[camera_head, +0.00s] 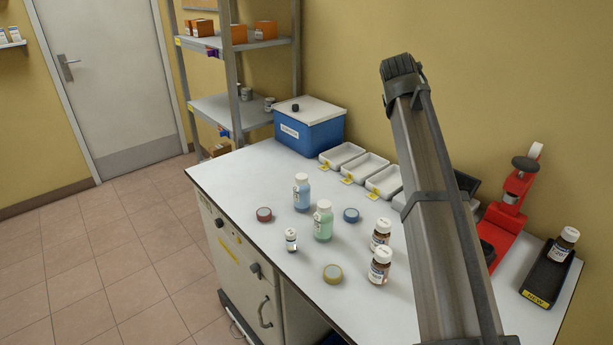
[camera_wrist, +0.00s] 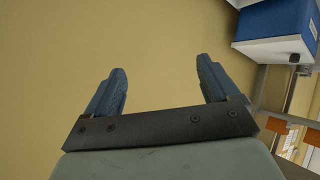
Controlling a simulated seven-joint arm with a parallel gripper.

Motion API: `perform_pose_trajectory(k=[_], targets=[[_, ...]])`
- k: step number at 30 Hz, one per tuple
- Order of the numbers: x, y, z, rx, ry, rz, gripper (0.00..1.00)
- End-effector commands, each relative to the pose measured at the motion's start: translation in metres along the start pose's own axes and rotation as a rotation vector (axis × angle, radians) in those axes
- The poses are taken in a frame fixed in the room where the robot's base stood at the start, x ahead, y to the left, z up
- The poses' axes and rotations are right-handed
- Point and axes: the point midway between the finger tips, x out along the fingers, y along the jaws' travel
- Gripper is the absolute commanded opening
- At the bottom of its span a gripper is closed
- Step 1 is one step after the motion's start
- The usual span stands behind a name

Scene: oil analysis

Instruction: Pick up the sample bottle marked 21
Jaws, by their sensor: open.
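Several bottles stand upright on the white bench: a blue one (camera_head: 302,195), a green one (camera_head: 323,224), a small white-capped vial (camera_head: 291,241) and two brown ones, one behind (camera_head: 381,236) and one in front (camera_head: 379,268). Another brown bottle (camera_head: 564,246) sits on a black stand at the right. The labels are too small to read, so I cannot tell which bottle is marked 21. In the wrist view my gripper (camera_wrist: 162,72) is open, with nothing between its blue fingers, facing the yellow wall. No bottle shows in that view.
Red (camera_head: 264,214), blue (camera_head: 351,215) and yellow (camera_head: 332,274) discs lie among the bottles. White trays (camera_head: 342,154) and a blue box (camera_head: 309,131) stand at the back. A red device (camera_head: 511,210) stands at the right. The bench's left part is clear.

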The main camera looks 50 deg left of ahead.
Motion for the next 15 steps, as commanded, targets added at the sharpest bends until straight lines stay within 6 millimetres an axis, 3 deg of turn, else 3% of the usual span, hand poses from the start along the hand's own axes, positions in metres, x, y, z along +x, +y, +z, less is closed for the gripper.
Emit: perform_pose_trajectory(k=[1, 3, 6, 10, 12, 15], targets=[[0.002, -0.049, 0.011, -0.038, -0.062, -0.095, 0.88], [-0.002, -0.107, 0.03, -0.092, -0.142, -0.223, 0.88], [-0.015, -0.178, 0.054, -0.173, -0.236, -0.389, 0.88], [-0.035, -0.242, 0.079, -0.257, -0.319, -0.556, 0.88], [-0.043, -0.264, 0.088, -0.29, -0.346, -0.615, 0.88], [-0.05, -0.28, 0.096, -0.316, -0.367, -0.664, 0.88]])
